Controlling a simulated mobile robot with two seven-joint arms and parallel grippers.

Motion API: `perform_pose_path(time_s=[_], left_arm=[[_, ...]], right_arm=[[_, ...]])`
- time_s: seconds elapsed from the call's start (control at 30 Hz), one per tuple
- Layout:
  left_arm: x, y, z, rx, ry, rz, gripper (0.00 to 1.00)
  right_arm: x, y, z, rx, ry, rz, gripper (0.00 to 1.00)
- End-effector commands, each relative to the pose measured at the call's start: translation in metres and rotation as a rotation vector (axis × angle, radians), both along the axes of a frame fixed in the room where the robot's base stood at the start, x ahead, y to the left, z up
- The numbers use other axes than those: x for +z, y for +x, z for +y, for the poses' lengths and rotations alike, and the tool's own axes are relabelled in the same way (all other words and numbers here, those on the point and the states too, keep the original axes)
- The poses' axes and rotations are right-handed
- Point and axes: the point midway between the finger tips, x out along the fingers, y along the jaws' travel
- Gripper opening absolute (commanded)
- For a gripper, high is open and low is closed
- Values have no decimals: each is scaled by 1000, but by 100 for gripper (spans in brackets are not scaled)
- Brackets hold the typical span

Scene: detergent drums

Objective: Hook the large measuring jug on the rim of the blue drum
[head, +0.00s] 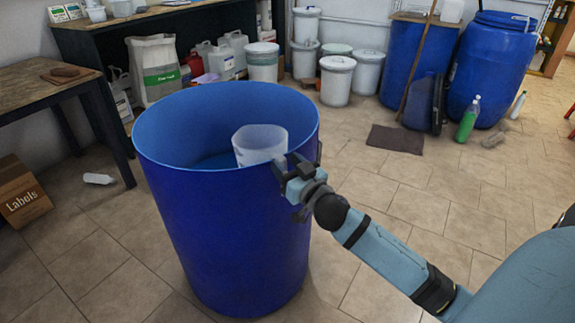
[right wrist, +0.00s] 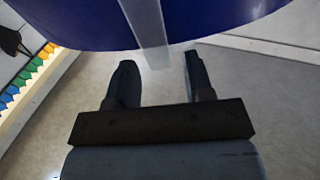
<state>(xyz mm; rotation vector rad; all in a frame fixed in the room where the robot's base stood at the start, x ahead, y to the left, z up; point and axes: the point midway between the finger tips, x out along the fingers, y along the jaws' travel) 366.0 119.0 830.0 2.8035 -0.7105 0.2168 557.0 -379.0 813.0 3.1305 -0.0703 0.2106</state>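The large blue drum (head: 222,220) stands open on the tiled floor; its wall also shows in the right wrist view (right wrist: 215,18). A pale strip that looks like the jug's handle (right wrist: 147,22) runs down the outside of the drum wall. My right gripper (head: 286,166) is at the outside of the rim beside the jug. In the right wrist view its fingers (right wrist: 160,62) are apart, with clear gaps to the strip's end. My left gripper is not in view.
A wooden-topped table (head: 45,88) stands left and a dark bench (head: 185,22) behind. White tubs (head: 337,80) and blue barrels (head: 490,65) line the back. A dark mat (head: 396,139) and a green bottle (head: 468,120) are on the floor. Open floor lies right of the drum.

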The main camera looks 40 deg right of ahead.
Motion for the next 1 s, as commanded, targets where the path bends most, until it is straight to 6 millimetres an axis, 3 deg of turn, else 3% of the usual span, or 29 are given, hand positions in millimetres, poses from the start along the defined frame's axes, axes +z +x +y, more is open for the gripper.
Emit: perform_pose_path(time_s=[0.3, 0.47, 0.67, 1.0], left_arm=[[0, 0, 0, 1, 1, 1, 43], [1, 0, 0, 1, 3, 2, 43], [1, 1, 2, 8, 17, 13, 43], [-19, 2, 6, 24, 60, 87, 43]], right_arm=[[-1, -1, 0, 0, 1, 1, 52], [-3, -14, 1, 0, 3, 3, 52], [-8, -53, 3, -1, 5, 5, 52], [-16, -117, 5, -2, 2, 4, 52]])
